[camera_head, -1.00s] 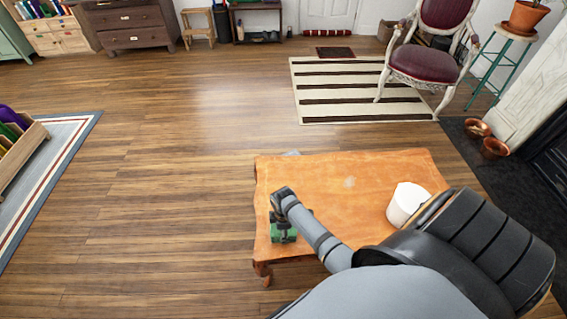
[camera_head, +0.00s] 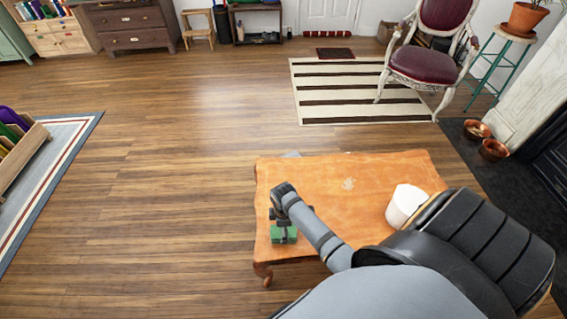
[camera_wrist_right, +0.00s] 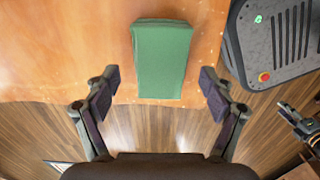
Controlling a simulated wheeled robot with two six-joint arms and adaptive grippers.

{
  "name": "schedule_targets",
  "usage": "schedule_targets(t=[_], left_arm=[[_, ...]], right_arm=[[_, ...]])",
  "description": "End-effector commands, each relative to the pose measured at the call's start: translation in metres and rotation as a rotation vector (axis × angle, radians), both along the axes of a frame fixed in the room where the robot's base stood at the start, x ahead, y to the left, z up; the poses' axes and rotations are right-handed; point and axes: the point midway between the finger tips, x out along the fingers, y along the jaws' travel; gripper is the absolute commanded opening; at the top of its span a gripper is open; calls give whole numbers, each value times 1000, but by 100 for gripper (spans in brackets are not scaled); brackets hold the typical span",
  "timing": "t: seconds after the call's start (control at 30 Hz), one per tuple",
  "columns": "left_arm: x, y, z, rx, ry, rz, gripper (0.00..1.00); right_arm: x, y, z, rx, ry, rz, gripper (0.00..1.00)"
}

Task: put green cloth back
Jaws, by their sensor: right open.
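The green cloth (camera_wrist_right: 162,60) is a folded, block-shaped bundle lying on the orange wooden table (camera_head: 350,185) near its edge. It also shows in the head view (camera_head: 289,235), partly covered by my right gripper. My right gripper (camera_wrist_right: 160,88) is open and empty. In the wrist view its two fingers stand wide apart, one to each side of the cloth's near end, without visible contact. My left gripper is outside the head view. A dark jointed part at the right of the wrist view may be it, but its jaws are unclear.
A white cylindrical container (camera_head: 406,204) stands on the table's right side. A slotted wooden holder (camera_head: 22,155) with colored items is at the far left. A burgundy chair (camera_head: 428,62) stands on a striped rug (camera_head: 340,92). Wooden floor is clear left of the table.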

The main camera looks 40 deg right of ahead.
Motion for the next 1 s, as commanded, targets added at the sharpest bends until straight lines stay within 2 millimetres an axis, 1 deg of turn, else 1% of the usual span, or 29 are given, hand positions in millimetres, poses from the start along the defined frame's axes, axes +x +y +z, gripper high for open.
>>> schedule_targets(t=[0.03,0.1,0.2,0.3,0.4,0.53,1.0], left_arm=[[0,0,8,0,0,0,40],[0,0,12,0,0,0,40],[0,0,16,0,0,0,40],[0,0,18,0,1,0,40],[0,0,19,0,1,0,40],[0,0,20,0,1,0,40],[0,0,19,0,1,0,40]], right_arm=[[1,0,18,-1,-3,0,83],[1,0,36,-1,-4,1,83],[1,0,58,0,-4,1,83],[1,0,74,1,-1,0,83],[0,0,83,1,0,0,83],[0,0,88,1,0,0,83],[0,0,87,1,1,0,83]])
